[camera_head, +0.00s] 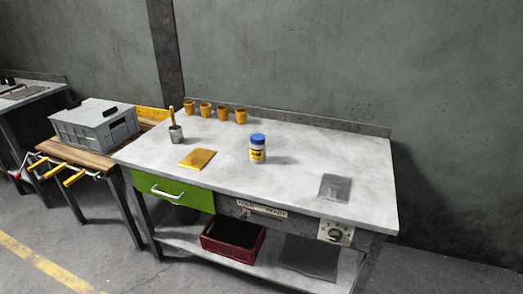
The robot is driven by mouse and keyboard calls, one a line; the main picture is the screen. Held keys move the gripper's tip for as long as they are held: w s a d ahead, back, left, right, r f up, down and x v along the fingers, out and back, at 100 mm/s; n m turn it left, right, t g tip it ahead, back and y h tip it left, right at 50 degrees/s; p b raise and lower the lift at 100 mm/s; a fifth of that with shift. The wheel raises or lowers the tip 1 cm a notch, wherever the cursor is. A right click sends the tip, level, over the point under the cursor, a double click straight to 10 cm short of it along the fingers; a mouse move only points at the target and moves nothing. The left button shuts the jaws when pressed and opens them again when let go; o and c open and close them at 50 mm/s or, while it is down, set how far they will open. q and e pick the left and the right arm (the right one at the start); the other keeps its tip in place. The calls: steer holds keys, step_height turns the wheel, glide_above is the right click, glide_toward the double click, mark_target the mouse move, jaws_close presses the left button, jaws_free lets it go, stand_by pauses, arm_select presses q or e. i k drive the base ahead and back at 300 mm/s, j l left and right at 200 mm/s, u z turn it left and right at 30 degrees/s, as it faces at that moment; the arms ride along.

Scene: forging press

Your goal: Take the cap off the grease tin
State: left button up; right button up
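Neither of my grippers shows in the head view.
A yellow pad (197,159) lies left of the tin and a dark plate (335,187) right. The bench (300,160) is clear around the tin. A grey crate (92,127) stands left.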

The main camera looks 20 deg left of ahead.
mark_target(257, 152)
steer(key=j+z, duration=0.35)
steer(key=j, duration=0.55)
steer(key=k+j+z, duration=0.1)
steer(key=j+z, duration=0.25)
steer(key=j, duration=0.5)
